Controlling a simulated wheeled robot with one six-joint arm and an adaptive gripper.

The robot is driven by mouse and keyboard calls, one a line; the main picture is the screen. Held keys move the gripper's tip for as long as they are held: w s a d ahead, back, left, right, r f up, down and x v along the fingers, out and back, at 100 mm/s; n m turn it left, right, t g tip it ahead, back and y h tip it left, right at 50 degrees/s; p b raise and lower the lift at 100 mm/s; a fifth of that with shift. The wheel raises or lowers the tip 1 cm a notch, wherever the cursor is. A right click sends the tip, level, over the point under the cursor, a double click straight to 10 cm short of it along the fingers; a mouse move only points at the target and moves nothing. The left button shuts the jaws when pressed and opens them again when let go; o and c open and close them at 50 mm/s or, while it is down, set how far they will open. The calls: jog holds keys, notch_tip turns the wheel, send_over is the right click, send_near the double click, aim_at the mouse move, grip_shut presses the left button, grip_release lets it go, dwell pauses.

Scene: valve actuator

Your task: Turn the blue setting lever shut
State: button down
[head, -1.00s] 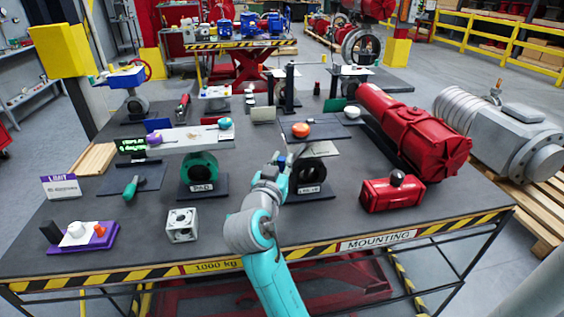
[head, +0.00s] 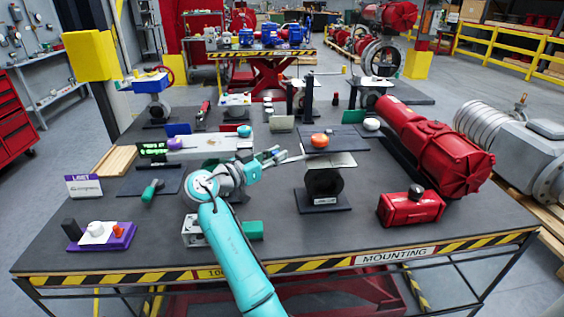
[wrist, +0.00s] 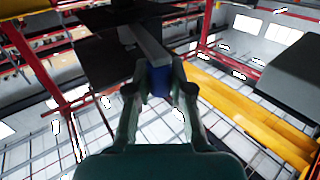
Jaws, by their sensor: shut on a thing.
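The blue setting lever shows in the wrist view as a grey bar with a blue grip (wrist: 159,80). My gripper (wrist: 160,72) is shut on this blue grip, one finger on each side. In the head view my gripper (head: 271,157) is left of the black ring valve (head: 324,183). The lever's thin grey bar (head: 293,158) runs from my gripper rightward to the top of that valve, under a dark plate with an orange knob (head: 319,140). The grip is mostly hidden by my fingers in the head view.
A red box (head: 411,208) and a large red actuator (head: 430,150) stand to the right. My arm hides most of the left valve and part of a grey block (head: 191,232). A purple tray (head: 103,237) is at front left.

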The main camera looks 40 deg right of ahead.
jog(key=shift+w+d, duration=0.3)
jog(key=shift+w, duration=0.35)
jog(key=shift+w+d, duration=0.35)
jog(key=shift+w, duration=0.25)
jog(key=shift+w+d, duration=0.3)
jog(key=shift+w, duration=0.35)
jog(key=c, duration=1)
grip_release()
jog(key=shift+d, duration=0.1)
notch_tip(320, 180, up, 10)
